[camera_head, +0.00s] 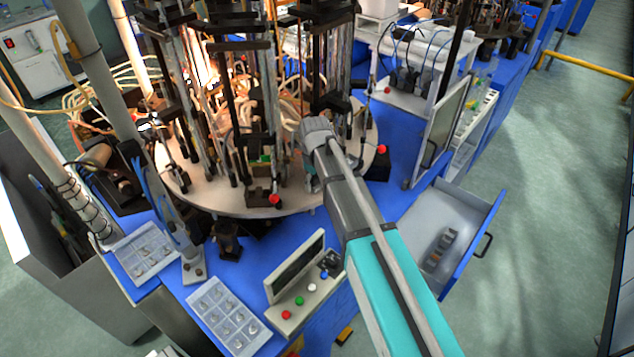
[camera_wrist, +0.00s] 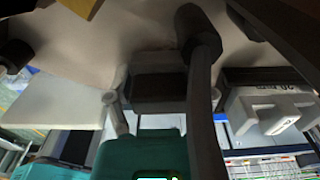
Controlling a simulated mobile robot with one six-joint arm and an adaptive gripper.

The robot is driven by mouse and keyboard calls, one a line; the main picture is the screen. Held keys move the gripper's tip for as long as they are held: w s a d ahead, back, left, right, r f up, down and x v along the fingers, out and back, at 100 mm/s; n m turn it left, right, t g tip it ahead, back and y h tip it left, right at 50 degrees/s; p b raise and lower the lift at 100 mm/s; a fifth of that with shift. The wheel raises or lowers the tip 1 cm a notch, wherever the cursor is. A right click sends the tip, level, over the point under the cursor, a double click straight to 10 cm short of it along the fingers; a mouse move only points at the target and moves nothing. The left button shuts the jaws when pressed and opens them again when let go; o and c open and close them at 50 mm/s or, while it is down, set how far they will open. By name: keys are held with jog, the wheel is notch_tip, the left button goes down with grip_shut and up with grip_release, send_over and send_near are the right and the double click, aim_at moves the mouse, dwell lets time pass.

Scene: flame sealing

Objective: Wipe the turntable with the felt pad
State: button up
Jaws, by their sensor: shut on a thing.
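The turntable (camera_head: 245,208) is a round, pale disc crowded with dark upright fixtures in the head view. Its pale surface also seems to fill the top of the wrist view (camera_wrist: 75,45). My arm reaches over its front right edge, and my gripper (camera_head: 312,178) is low at that edge, mostly hidden behind the wrist. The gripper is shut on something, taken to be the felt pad. A yellow piece (camera_wrist: 82,6) at the top edge of the wrist view may be part of the pad. Contact between pad and disc cannot be made out.
Tall fixtures and hoses crowd the disc. A red-knobbed lever (camera_head: 381,149) stands right of my wrist. A control box (camera_head: 300,300) with coloured buttons and a compartment tray (camera_head: 228,318) sit in front. An open drawer (camera_head: 465,215) juts out right; floor beyond is clear.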

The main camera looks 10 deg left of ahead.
aim_at(306, 175)
jog(key=shift+w+a, duration=0.1)
jog(key=shift+a, duration=0.05)
jog(key=shift+w+a, duration=0.5)
jog(key=shift+a, duration=0.25)
jog(key=shift+w+a, duration=0.45)
jog(key=shift+a, duration=0.25)
jog(key=shift+w+d, duration=0.15)
jog(key=shift+w+d, duration=0.15)
jog(key=shift+d, duration=0.05)
jog(key=shift+d+f, duration=0.1)
jog(key=shift+s+d, duration=0.45)
jog(key=shift+d, duration=0.25)
jog(key=shift+s+d, duration=0.45)
jog(key=shift+d, duration=0.2)
